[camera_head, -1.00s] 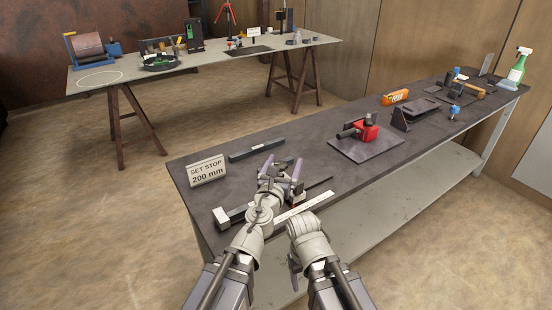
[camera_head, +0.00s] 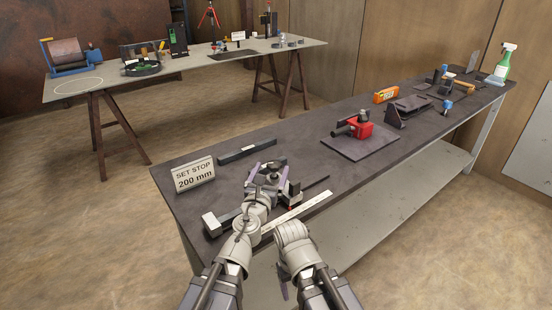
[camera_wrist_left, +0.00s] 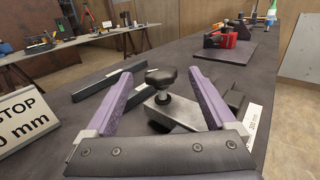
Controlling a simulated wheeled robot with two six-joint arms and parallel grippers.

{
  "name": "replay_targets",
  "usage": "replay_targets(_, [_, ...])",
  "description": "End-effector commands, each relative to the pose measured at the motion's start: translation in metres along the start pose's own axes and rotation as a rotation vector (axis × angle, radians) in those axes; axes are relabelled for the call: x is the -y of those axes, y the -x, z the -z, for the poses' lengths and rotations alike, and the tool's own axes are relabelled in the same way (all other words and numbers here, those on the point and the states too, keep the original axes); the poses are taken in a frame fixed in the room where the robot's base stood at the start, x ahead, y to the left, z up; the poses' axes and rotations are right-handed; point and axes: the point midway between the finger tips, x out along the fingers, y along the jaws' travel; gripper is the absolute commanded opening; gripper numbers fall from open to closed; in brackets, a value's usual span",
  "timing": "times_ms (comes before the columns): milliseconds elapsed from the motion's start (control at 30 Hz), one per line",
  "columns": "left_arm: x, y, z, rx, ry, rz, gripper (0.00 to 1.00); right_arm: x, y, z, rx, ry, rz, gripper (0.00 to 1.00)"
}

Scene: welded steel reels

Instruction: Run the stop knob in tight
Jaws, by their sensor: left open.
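The black stop knob (camera_wrist_left: 161,77) stands upright on a threaded stem above a grey metal stop block (camera_wrist_left: 172,113). My left gripper (camera_wrist_left: 160,74) is open, with its purple fingers on either side of the knob and a gap on each side. In the head view, my left gripper (camera_head: 268,172) is over the stop, and the knob there is small and partly covered. A white scale (camera_head: 300,211) runs along the bench's near edge beside the stop. My right gripper (camera_head: 283,284) is low in front of the bench, mostly hidden by its own wrist.
A "SET STOP 200 mm" sign (camera_head: 193,175) stands left of my left gripper. A dark bar (camera_head: 250,151) lies behind it. A red vise-like tool (camera_head: 357,129) sits on a plate further right. The bench between them is clear.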

Motion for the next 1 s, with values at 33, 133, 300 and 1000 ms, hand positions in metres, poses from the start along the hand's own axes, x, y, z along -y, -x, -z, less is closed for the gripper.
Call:
replay_targets(33, [0.000,-0.005,0.000,0.000,0.000,0.000,0.90,0.000,0.000,0.000,0.000,0.000,0.000,0.68])
replay_targets(133, [0.000,-0.014,0.000,0.000,0.000,0.000,0.90,0.000,0.000,0.000,0.000,0.000,0.000,0.68])
replay_targets(300, [0.000,-0.039,0.000,0.001,-0.001,0.000,0.90,0.000,0.000,0.000,0.000,0.000,0.000,0.68])
replay_targets(1000, [0.000,-0.075,0.000,0.002,0.000,0.001,0.74,0.000,-0.001,0.000,0.000,0.000,0.000,0.68])
